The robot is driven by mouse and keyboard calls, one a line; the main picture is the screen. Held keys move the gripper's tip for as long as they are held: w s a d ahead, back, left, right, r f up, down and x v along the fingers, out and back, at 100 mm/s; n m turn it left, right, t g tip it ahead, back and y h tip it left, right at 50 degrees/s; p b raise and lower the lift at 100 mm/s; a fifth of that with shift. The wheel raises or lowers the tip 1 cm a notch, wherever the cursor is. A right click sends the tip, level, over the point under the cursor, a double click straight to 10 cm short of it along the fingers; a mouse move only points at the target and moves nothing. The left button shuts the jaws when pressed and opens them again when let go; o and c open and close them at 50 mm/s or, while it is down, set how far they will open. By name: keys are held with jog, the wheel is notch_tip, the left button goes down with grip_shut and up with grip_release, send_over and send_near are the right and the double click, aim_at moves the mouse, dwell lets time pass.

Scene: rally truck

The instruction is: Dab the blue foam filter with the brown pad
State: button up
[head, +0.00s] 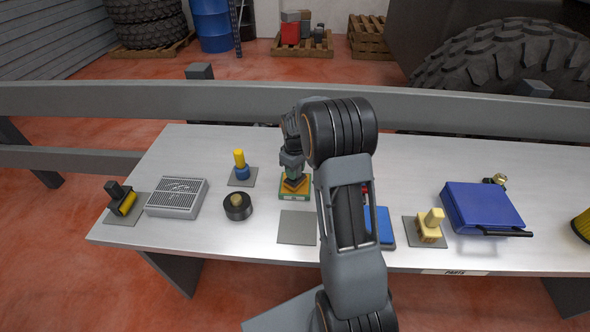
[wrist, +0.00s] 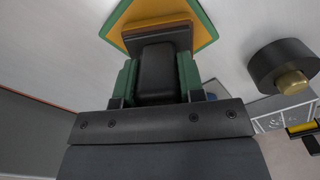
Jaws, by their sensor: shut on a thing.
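My gripper (wrist: 155,80) has green fingers shut on the black handle (wrist: 155,72) of the brown pad (wrist: 157,36). In the head view my gripper (head: 292,168) is near the table's middle, above an orange block with a green edge (head: 287,195). In the wrist view the brown pad is over that orange surface (wrist: 152,10); I cannot tell whether they touch. A flat blue piece, likely the blue foam filter (head: 386,228), lies right of my arm in the head view, partly hidden behind it. The wrist view does not show it clearly.
An empty grey mat (head: 297,228) lies in front of the orange block. Left are a black tin (head: 238,207), a yellow-and-blue tool (head: 241,168), a silver grille box (head: 177,198) and a black-and-yellow tool (head: 122,198). Right are a cream block tool (head: 430,226) and a blue case (head: 482,207).

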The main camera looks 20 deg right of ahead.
jog(key=shift+r+p, duration=2.05)
jog(key=shift+r, duration=1.3)
